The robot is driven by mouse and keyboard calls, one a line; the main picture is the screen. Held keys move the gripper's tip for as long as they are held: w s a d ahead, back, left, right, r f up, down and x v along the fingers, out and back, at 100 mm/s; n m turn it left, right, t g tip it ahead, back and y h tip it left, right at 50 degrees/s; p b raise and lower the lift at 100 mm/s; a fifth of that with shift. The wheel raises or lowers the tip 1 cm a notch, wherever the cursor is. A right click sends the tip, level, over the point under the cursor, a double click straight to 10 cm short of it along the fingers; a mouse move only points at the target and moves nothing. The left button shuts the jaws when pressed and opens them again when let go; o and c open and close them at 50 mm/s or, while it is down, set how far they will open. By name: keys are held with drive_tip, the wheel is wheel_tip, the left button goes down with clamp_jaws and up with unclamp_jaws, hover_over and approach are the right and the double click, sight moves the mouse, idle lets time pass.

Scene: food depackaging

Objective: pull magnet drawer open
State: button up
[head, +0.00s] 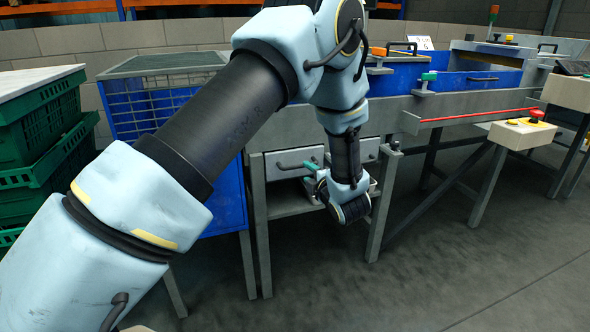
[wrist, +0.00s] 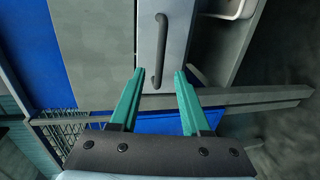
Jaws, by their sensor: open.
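A pale grey drawer front (head: 285,160) with a dark bar handle (head: 294,165) sits in the grey metal stand under the work line. I see no label that marks it as the magnet drawer. In the wrist view the drawer front (wrist: 178,45) and its handle (wrist: 159,50) are straight ahead. My gripper (wrist: 160,74) is open, with its green fingers either side of the handle's near end. Whether they touch it I cannot tell. In the head view one green finger (head: 311,165) shows by the handle's right end. The drawer looks shut.
A second pale drawer front (head: 369,149) is partly behind my wrist. A grey shelf (head: 290,204) lies below. A blue mesh-sided bin (head: 225,210) stands left, green crates (head: 40,130) further left. The floor (head: 400,270) in front is clear.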

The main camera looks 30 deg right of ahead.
sight(300, 166)
drive_tip(key=x, duration=0.8)
drive_tip(key=shift+w, duration=0.25)
clamp_jaws()
idle(1.0)
